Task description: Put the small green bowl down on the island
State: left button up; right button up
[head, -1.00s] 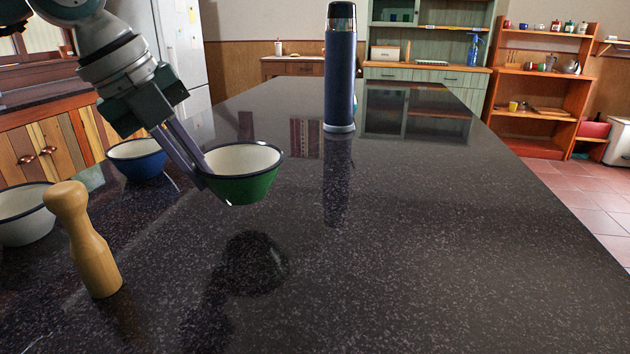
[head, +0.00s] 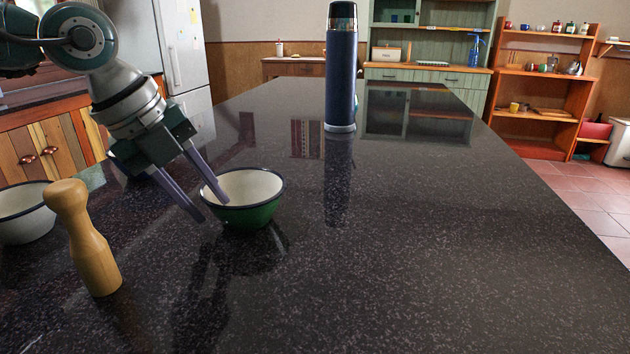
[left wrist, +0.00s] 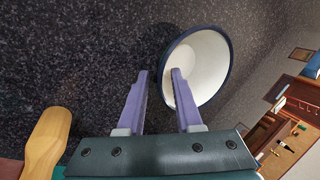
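The small green bowl (head: 250,212), white inside with a dark rim, sits upright on the dark speckled island (head: 400,250). It also shows in the left wrist view (left wrist: 207,62). My left gripper (head: 213,211) is open at the bowl's left side. One finger reaches over the rim into the bowl and the other is outside, with a visible gap between the outer finger and the bowl wall. My right gripper is not in view.
A wooden pepper mill (head: 84,240) and a white bowl (head: 25,212) stand at the left. A tall blue flask (head: 341,75) stands further back. My gripper mostly hides a blue bowl. The island's middle and right are clear.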

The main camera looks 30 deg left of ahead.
pick_arm(q)
jog(key=shift+r, duration=0.1)
jog(key=v, duration=1.2)
jog(key=shift+p, duration=0.3)
jog(key=shift+d, duration=0.15)
